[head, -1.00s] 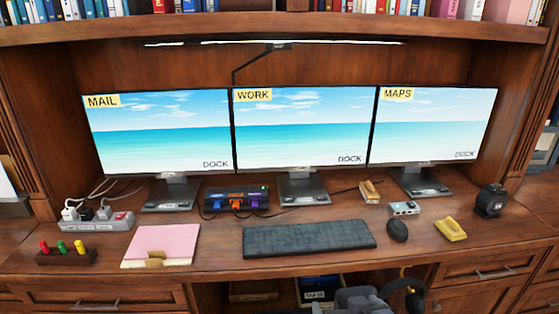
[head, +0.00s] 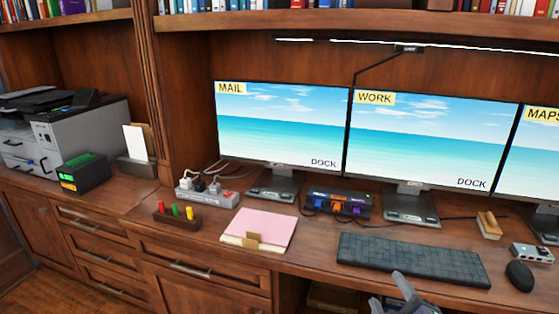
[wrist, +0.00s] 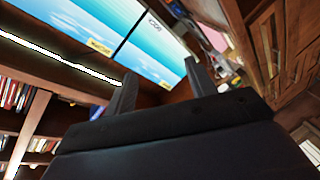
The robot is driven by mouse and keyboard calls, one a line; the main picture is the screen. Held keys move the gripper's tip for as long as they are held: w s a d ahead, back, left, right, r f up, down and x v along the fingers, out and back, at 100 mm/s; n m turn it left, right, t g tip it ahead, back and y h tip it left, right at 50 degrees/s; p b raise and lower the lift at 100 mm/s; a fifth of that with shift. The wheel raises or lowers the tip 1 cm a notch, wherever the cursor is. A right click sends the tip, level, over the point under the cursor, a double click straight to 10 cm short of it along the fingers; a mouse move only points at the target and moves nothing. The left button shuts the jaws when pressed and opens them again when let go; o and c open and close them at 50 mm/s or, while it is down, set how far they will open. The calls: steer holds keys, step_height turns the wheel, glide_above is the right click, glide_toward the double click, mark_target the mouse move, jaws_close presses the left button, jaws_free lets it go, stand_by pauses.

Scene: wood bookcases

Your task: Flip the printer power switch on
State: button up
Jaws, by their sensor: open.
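The printer (head: 70,130) is a grey and white machine on the counter at the far left of the head view. Its right side panel faces me and carries small dark details, but I cannot make out the power switch or its position. My gripper shows at the bottom of the head view (head: 402,290), in front of the desk and far to the right of the printer. In the wrist view my gripper (wrist: 158,85) has two dark fingers spread apart with nothing between them. The printer does not show clearly in the wrist view.
A black box with green and yellow parts (head: 84,174) stands in front of the printer. A paper holder (head: 137,150) is beside it. A power strip (head: 207,196), a pen block (head: 177,217), a pink folder (head: 262,229) and a keyboard (head: 412,260) lie on the desk. An upright post divides the bays.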

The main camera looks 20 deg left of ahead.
steer(key=s+a+r+n+y, duration=0.1)
steer(key=a+n, duration=0.1)
steer(key=n, duration=0.1)
steer(key=s+a+r+n+y+b, duration=0.1)
steer(key=a+n+y, duration=0.1)
steer(key=a+n, duration=0.1)
steer(key=a+r+n+y, duration=0.1)
steer(key=a+n+y, duration=0.1)
steer(key=n, duration=0.2)
steer(key=shift+s+a+b, duration=0.3)
steer(key=shift+s+a, duration=0.05)
steer(key=shift+s, duration=0.05)
steer(key=c, duration=0.6)
steer(key=shift+s+a+r+n+y, duration=0.1)
steer(key=shift+s+a+n+y, duration=0.1)
steer(key=shift+n+y, duration=0.2)
steer(key=shift+c, duration=0.7)
steer(key=shift+r, duration=0.1)
jaws_close()
